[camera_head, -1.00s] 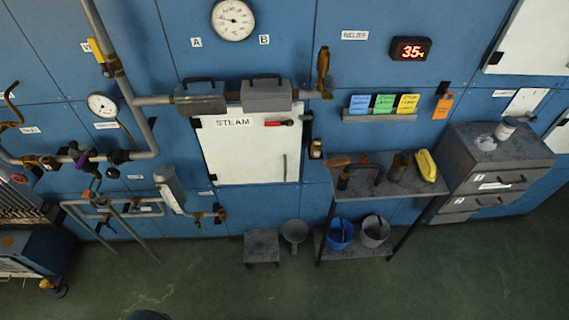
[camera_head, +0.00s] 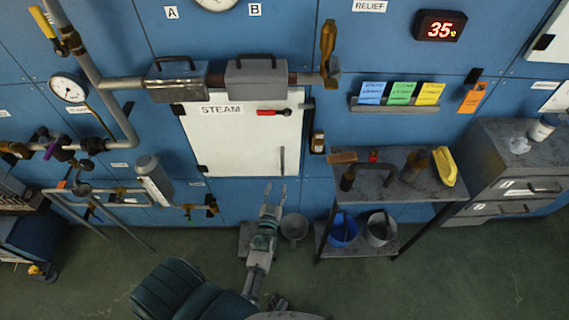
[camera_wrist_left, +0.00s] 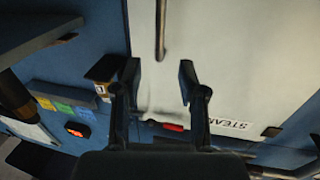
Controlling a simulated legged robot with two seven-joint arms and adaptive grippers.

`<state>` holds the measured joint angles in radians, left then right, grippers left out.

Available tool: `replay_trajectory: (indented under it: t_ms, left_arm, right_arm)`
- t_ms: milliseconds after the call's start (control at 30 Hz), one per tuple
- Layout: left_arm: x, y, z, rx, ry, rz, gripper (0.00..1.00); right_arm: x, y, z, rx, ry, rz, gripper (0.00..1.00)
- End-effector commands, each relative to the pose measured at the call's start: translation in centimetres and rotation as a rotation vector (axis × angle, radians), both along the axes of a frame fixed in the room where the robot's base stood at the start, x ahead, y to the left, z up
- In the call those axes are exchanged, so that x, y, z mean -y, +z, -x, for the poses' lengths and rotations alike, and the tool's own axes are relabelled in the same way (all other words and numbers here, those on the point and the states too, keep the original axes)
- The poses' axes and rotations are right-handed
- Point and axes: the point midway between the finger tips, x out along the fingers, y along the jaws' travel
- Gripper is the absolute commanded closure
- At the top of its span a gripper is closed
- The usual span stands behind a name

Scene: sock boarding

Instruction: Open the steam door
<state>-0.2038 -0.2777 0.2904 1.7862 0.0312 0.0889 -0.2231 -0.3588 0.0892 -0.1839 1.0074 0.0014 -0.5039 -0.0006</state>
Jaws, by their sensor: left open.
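The steam door (camera_head: 245,145) is a white panel labelled STEAM on the blue wall, and it looks shut. It has a red lever (camera_head: 272,113) near its top right and a slim vertical grey handle (camera_head: 282,160) at its lower right. My left gripper (camera_head: 275,188) is open and empty, below and in front of the door's lower edge. In the left wrist view the open fingers (camera_wrist_left: 158,75) frame the door (camera_wrist_left: 225,60), with the handle (camera_wrist_left: 161,30) beyond them and the red lever (camera_wrist_left: 172,127) between them. My right gripper is not in view.
A grey shelf table (camera_head: 400,190) with tools and a yellow item stands right of the door, with buckets (camera_head: 343,229) below. A grey stool (camera_head: 246,238) is on the floor behind my left arm. Pipes (camera_head: 120,110) run along the left and above the door.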

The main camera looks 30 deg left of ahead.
Motion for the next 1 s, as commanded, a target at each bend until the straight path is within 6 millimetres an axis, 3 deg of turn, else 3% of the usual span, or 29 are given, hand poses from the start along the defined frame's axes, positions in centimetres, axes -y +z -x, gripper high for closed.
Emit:
replay_trajectory:
  t_ms: [300,500,933,967,1000]
  left_arm:
    - [-2.7,0.0,-7.2,0.003,-0.001,0.001,0.59]
    - [-3.8,0.0,-10.1,0.002,-0.001,0.002,0.59]
    - [-4.2,0.0,-11.3,0.0,-0.001,0.002,0.59]
    - [-4.2,0.0,-11.3,0.0,-0.001,0.002,0.61]
    - [-4.2,0.0,-11.3,0.0,-0.001,0.002,0.71]
  right_arm:
    - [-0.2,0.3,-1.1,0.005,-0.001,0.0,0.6]
    - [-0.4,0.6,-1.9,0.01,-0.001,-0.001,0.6]
    - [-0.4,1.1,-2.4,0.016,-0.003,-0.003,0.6]
    - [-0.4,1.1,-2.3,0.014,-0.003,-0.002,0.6]
    - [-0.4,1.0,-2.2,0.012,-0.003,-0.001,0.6]
